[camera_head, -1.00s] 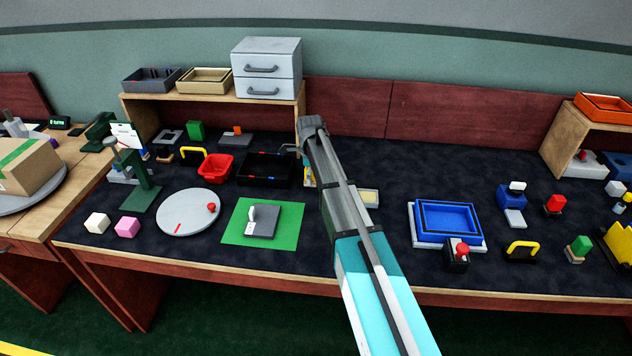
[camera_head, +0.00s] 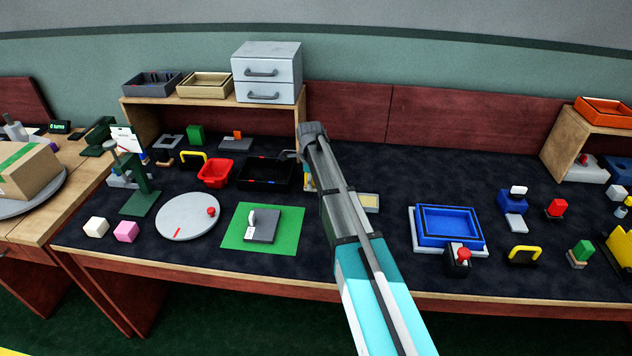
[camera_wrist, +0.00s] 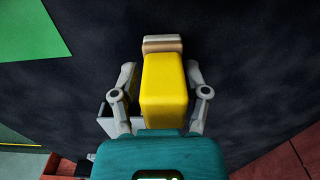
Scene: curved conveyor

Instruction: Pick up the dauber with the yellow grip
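The dauber has a yellow block grip (camera_wrist: 165,85) and a tan base (camera_wrist: 162,44) at its far end. In the wrist view, the grip lies between the two fingers of my gripper (camera_wrist: 160,72), with the tan base reaching beyond the fingertips. The fingers are close along both sides of the grip. I cannot tell whether they press on it. In the head view, my arm hides most of this spot. A small yellow patch (camera_head: 308,180) shows just left of the arm, but I cannot tell if it is the dauber.
A green mat (camera_head: 231,236) with a grey device is left of my arm. A black tray (camera_head: 246,184) and red bin (camera_head: 214,172) stand behind it. A blue tray (camera_head: 418,226) is to the right. A wooden shelf (camera_head: 290,104) with drawers stands at the back.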

